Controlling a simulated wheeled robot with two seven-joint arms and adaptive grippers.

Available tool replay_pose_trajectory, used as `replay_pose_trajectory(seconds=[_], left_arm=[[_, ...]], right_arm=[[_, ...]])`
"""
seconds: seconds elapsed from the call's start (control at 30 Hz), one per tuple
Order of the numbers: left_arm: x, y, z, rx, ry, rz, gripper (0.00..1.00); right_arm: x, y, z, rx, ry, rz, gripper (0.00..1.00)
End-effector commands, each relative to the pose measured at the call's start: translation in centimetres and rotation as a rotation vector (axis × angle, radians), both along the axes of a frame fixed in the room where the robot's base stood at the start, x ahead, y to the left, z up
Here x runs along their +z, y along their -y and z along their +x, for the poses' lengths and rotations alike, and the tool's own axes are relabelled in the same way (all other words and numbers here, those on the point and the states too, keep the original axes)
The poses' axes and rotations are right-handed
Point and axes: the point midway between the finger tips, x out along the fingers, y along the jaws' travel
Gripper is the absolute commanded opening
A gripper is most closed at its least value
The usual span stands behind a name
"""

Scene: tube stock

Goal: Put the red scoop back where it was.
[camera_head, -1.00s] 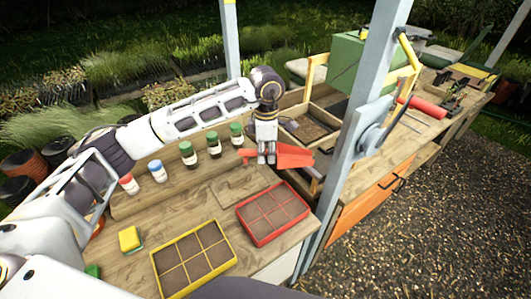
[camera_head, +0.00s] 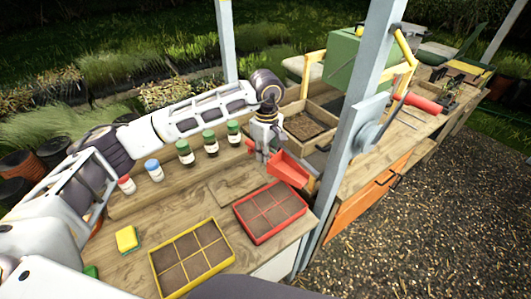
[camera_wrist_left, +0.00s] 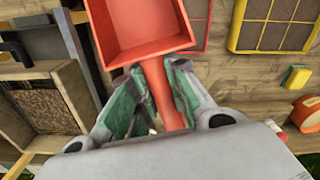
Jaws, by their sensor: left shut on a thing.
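The red scoop (camera_head: 288,169) is in my left gripper (camera_head: 264,155), toward the right end of the potting bench in the head view. In the left wrist view the gripper (camera_wrist_left: 152,95) is shut around the scoop's handle, and the scoop's open tray (camera_wrist_left: 138,28) points away from the wrist with its hollow side showing. The scoop is tilted in the head view, its tray to the right of the fingers. Whether it touches the bench cannot be told. My right gripper is not in view.
A red-framed seed tray (camera_head: 270,212) and a yellow-framed one (camera_head: 192,259) lie in front. Several bottles (camera_head: 184,152) stand in a row to the left. A wooden box of soil (camera_head: 305,127) is behind the gripper. A grey post (camera_head: 352,130) stands close on the right.

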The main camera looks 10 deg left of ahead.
Motion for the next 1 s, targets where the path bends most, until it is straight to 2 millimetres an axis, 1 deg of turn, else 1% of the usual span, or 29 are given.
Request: replay_pose_trajectory(seconds=[0.57, 0.83, 1.0], left_arm=[[-1.9, 0.7, 0.4, -0.421, 0.000, 0.001, 0.00], [-3.2, 1.1, 0.5, -0.622, 0.000, -0.001, 0.00], [-4.3, 1.5, 0.5, -0.750, 0.000, 0.000, 0.00]], right_arm=[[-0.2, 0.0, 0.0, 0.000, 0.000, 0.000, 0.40], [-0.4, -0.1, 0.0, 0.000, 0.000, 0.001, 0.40], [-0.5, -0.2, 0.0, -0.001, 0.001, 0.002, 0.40]])
